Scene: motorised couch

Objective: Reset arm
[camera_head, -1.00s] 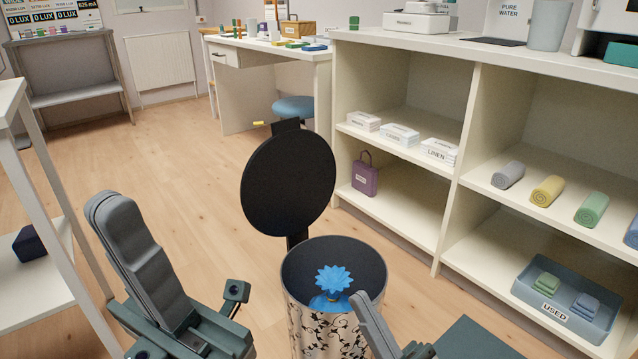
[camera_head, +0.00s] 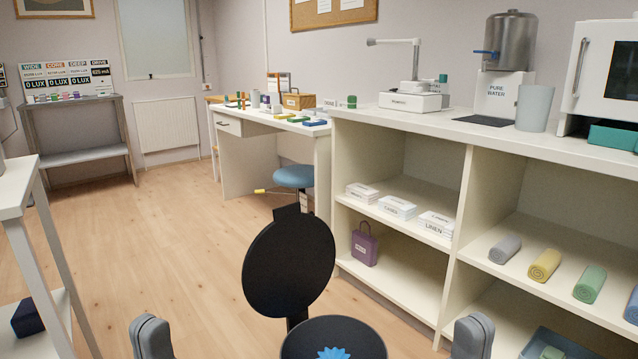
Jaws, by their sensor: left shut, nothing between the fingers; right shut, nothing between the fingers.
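My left gripper (camera_head: 152,337) shows only as a grey fingertip part at the bottom edge, left of the bin. It is shut and holds nothing. My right gripper (camera_head: 472,337) shows the same way at the bottom edge, right of the bin. It is shut and empty too. The rest of both arms is below the picture. Both grippers look apart from the bin and from the shelf unit.
An open bin (camera_head: 333,338) with a raised black lid (camera_head: 289,267) and a blue thing inside stands between the grippers. A white shelf unit (camera_head: 405,294) fills the right. A white rack (camera_head: 47,255) stands at left. Wooden floor (camera_head: 185,235) is clear between.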

